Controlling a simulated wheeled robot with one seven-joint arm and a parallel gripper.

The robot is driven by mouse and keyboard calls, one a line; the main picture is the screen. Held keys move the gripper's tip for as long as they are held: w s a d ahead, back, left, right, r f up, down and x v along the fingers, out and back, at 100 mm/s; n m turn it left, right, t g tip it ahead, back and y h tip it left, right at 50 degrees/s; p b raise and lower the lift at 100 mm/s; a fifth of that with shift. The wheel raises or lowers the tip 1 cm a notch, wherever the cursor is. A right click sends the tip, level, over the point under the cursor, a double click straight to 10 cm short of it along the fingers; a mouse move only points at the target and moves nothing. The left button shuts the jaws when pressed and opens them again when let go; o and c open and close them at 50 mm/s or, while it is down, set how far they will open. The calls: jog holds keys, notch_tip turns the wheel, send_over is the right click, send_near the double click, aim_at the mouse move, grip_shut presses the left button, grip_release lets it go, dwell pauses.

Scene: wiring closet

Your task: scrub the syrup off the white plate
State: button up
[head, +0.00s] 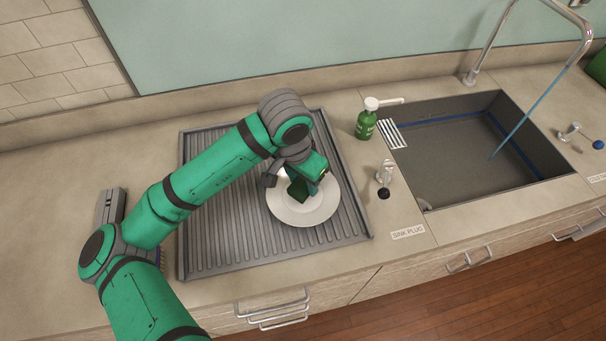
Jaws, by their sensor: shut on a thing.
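The white plate (308,214) lies flat on the right part of the grey ribbed draining board. My gripper (298,187) is over the plate, pointing down, shut on a small dark green block (299,191) that looks like a scrub pad. The block is at the plate's middle; whether it touches the surface I cannot tell. My gripper and wrist hide the plate's upper part and much of its centre. I cannot make out syrup on the part that shows.
The draining board (215,256) has a raised rim. To its right stand a green soap bottle (366,122), a small metal knob (385,178) and the sink (470,150), with a thin blue stream below the faucet (487,55). A grey object (110,205) lies left, partly behind my arm.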

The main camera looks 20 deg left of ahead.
jog(key=shift+d+f, duration=0.1)
jog(key=shift+s, duration=0.1)
dwell(0.5)
jog(key=shift+f, duration=0.6)
jog(key=shift+w+d+r, duration=0.1)
jog(key=shift+w+d, duration=0.3)
jog(key=shift+w, duration=0.25)
jog(key=shift+w+d, duration=0.4)
jog(key=shift+w, duration=0.2)
jog(key=shift+s+a, duration=0.1)
jog(key=shift+s, duration=0.05)
jog(key=shift+s+a, duration=0.2)
jog(key=shift+s, duration=0.4)
jog(key=shift+s+a, duration=0.2)
jog(key=shift+s, duration=0.35)
